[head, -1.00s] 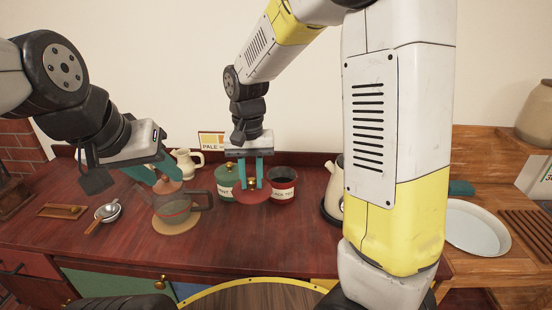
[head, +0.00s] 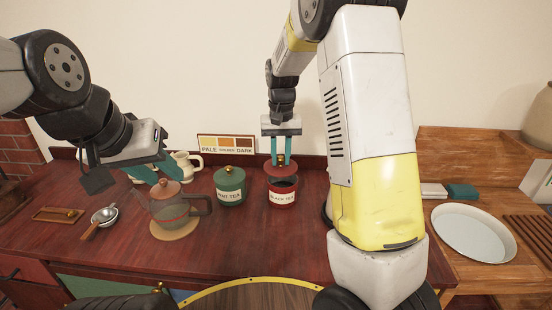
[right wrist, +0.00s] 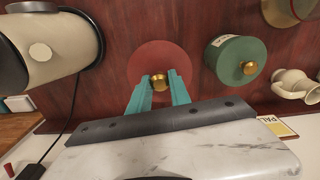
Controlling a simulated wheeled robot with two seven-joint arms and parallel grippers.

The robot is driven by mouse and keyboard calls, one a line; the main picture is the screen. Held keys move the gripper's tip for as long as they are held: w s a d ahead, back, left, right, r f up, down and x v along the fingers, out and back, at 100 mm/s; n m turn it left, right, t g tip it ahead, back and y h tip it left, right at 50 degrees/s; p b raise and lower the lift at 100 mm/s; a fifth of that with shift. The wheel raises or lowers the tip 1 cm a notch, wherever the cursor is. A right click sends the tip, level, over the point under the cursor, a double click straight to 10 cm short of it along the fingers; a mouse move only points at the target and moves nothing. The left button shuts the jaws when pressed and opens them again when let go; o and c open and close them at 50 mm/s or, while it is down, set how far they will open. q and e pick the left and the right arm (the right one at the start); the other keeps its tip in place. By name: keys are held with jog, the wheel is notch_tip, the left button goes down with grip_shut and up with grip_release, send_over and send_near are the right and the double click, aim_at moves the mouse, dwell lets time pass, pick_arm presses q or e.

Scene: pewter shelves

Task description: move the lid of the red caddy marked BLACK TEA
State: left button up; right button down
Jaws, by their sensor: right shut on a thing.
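The red caddy (head: 283,194) marked BLACK TEA stands on the dark red counter, and its dark open mouth shows below the lid. My right gripper (head: 281,163) is shut on the brass knob of the red lid (head: 271,172). The lid is above the caddy, and a gap shows between it and the front rim. In the right wrist view the lid (right wrist: 160,62) hides the caddy. My left gripper (head: 163,179) is at the lid of a glass teapot (head: 172,208); whether its fingers grip the knob is unclear.
A green lidded caddy (head: 230,190) stands just left of the red one. A cream kettle (right wrist: 55,45) is on the other side, mostly behind my arm in the head view. A PALE–DARK card (head: 227,143) stands behind. The counter in front of the caddies is clear.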

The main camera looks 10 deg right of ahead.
aim_at(283, 164)
jog(key=shift+w+d, duration=0.3)
jog(key=shift+w+d+f, duration=0.1)
jog(key=shift+f, duration=0.8)
jog(key=shift+w+d+f, duration=0.1)
jog(key=shift+f, duration=0.8)
jog(key=shift+f, duration=0.1)
jog(key=shift+a+f, duration=0.1)
jog(key=shift+f, duration=0.45)
jog(key=c, duration=1.2)
grip_release()
jog(key=shift+r, duration=0.15)
